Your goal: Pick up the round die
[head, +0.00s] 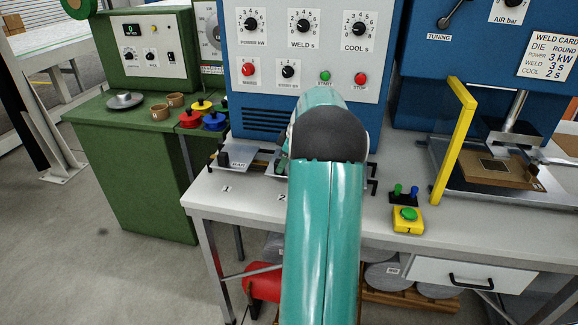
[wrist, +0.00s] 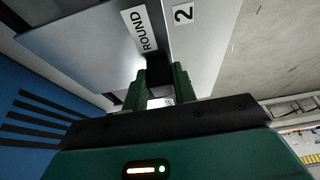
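The round die (wrist: 105,45) is a grey metal plate with a ROUND label in the wrist view. A dark block-like grip (wrist: 159,70) stands at its edge. My gripper (wrist: 160,80) has its two green fingers on either side of this grip, close to it. Whether they press on it I cannot tell. In the head view my teal arm hides most of the round die and my gripper, above the bench near the number 2 label (head: 282,197).
The BAR die (head: 240,157) lies left of my arm, by the number 1 label. A blue welder panel (head: 300,40) rises behind. To the right are a yellow button box (head: 408,220), a yellow post (head: 455,140) and the press bed (head: 500,172). A weld card (head: 548,55) reads DIE ROUND.

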